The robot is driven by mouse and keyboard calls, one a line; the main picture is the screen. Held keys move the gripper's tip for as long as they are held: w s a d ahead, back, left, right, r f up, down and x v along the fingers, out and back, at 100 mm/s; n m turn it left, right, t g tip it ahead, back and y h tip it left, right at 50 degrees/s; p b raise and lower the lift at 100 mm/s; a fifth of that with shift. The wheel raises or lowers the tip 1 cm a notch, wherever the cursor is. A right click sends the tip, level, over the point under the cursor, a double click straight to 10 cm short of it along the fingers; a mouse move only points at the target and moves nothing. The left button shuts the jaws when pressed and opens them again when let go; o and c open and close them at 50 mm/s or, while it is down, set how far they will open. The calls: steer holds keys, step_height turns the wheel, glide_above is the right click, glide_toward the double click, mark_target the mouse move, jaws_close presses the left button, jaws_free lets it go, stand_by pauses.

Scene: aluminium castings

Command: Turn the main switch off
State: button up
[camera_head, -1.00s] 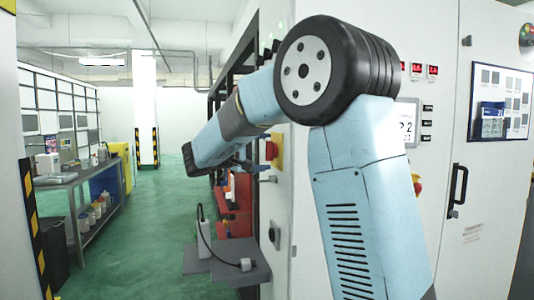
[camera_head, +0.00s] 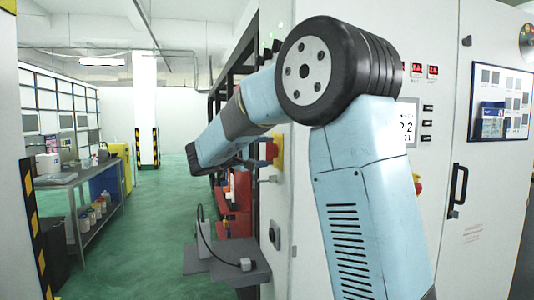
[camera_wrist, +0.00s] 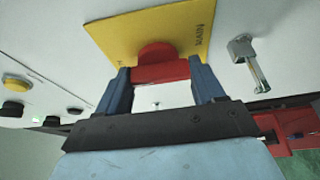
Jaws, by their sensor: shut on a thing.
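The main switch is a red handle (camera_wrist: 160,72) on a yellow plate (camera_wrist: 118,32) marked MAIN, fixed to a pale panel. In the wrist view my gripper (camera_wrist: 159,68) has its two blue fingers on either side of the red handle, shut on its ends. The plate looks turned relative to the gripper. In the head view the yellow plate (camera_head: 279,150) and red handle (camera_head: 271,151) show on the cabinet's side, with my gripper (camera_head: 258,164) at them, partly hidden by my arm.
A metal latch handle (camera_wrist: 250,62) sticks out right of the switch in the wrist view. Yellow and black buttons (camera_wrist: 15,82) are at the left.

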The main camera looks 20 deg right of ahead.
steer(key=shift+d+f, duration=0.1)
steer(key=shift+d, duration=0.1)
steer(key=shift+c, duration=0.3)
steer(key=shift+a, duration=0.15)
steer(key=shift+n, duration=0.3)
steer(key=n+y, duration=0.1)
steer(key=n, duration=0.1)
steer(key=n+g, duration=0.1)
steer(key=n, duration=0.1)
steer(key=shift+a+g+y, duration=0.1)
steer(key=shift+g+y, duration=0.2)
steer(key=shift+y, duration=0.1)
steer(key=n+g+y, duration=0.1)
steer(key=n+g, duration=0.1)
steer(key=n, duration=0.3)
steer(key=shift+w+a, duration=0.1)
steer(key=shift+w, duration=0.05)
